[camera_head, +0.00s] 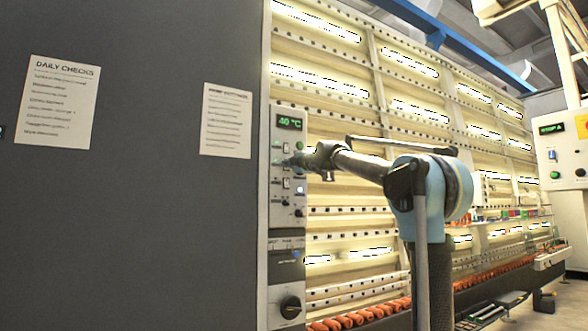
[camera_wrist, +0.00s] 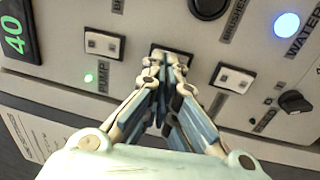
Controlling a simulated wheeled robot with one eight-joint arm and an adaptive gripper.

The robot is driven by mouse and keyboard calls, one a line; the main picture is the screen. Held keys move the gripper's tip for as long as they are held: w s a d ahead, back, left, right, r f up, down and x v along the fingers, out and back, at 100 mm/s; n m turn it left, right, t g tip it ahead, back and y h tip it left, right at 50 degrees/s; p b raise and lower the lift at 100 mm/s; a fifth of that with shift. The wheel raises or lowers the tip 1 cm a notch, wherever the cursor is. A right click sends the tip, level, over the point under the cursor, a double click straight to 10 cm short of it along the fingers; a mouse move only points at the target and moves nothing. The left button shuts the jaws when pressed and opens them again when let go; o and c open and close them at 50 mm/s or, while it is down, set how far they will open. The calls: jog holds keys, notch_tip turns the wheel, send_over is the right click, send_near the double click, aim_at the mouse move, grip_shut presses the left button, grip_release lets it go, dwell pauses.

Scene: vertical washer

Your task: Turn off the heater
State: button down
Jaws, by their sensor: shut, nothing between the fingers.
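The grey control panel (camera_head: 288,215) stands upright left of the washer, with a green display (camera_head: 289,122) reading 40 °C near its top. The display also shows at the left of the wrist view (camera_wrist: 15,35). My gripper (camera_wrist: 165,62) is shut and empty, its fingertips over a rocker switch (camera_wrist: 172,50) that they partly hide. Whether they touch it I cannot tell. Another rocker switch (camera_wrist: 104,44) is to the left, and a third (camera_wrist: 235,78) is to the right. I cannot read a heater label. In the head view my gripper (camera_head: 292,162) is at the panel below the display.
A green light (camera_wrist: 88,78) and a bright blue-white light (camera_wrist: 287,25) are lit on the panel. A black knob (camera_wrist: 296,102) is at the right. A large rotary knob (camera_head: 291,307) is low on the panel. A second control box (camera_head: 563,150) is far right.

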jog(key=shift+w+a, duration=0.15)
jog(key=shift+w, duration=0.05)
dwell(0.3)
jog(key=shift+w+a+r, duration=0.1)
jog(key=shift+r, duration=0.05)
jog(key=r+v, duration=0.3)
jog(key=v, duration=1)
jog(key=shift+s+d, duration=0.35)
